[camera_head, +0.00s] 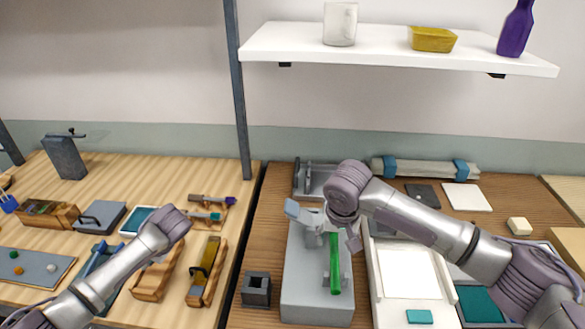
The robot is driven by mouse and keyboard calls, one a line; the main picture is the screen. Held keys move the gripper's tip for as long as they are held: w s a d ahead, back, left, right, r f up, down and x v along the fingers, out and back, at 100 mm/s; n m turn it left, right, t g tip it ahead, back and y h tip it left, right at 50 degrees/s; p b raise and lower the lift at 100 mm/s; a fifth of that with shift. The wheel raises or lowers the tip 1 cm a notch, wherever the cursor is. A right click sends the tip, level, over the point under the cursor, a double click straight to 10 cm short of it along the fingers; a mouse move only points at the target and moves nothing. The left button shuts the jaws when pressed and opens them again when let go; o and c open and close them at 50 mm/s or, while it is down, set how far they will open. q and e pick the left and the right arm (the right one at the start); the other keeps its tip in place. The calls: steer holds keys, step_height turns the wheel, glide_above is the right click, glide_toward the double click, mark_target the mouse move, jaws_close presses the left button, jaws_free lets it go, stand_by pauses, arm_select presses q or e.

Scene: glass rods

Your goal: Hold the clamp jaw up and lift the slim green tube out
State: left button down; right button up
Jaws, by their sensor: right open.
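The slim green tube (335,266) stands out against the grey clamp block (317,300), its length running toward the block's near end. Its upper end is near my right gripper and partly covered. A pale grey clamp part (313,240) sits beside the tube, partly hidden by the gripper, so I cannot tell whether the jaw is raised. My right gripper (322,225) is open over the clamp, its fingers spread to either side; I cannot tell whether they touch anything.
A small dark square holder (256,290) stands left of the block, and a white tray (375,303) is close on the right. A grey metal bin (312,182) is behind. A white shelf (290,45) hangs above. The left table (120,180) holds several tools and wooden boxes.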

arm_select(q)
steer(key=w+d+r+t+h, duration=0.1)
steer(key=w+d+r, duration=0.2)
steer(key=d, duration=0.3)
steer(key=w+d+r+n+h, duration=0.1)
steer(key=w+d+r+h, duration=0.15)
steer(key=d, duration=0.35)
steer(key=w+d+r+t, duration=0.1)
steer(key=w+d+r, duration=0.2)
steer(key=w+d, duration=0.15)
steer(key=w+d+r+t+h, duration=0.1)
steer(key=d+r+h, duration=0.1)
steer(key=d+r, duration=0.65)
steer(key=w+d+r+h, duration=0.2)
steer(key=d+r, duration=0.4)
steer(key=d, duration=0.6)
steer(key=shift+n, duration=0.3)
steer(key=f, duration=0.6)
steer(key=shift+s+d, duration=0.1)
steer(key=shift+d, duration=0.1)
steer(key=shift+f, duration=0.45)
steer(key=shift+f, duration=0.1)
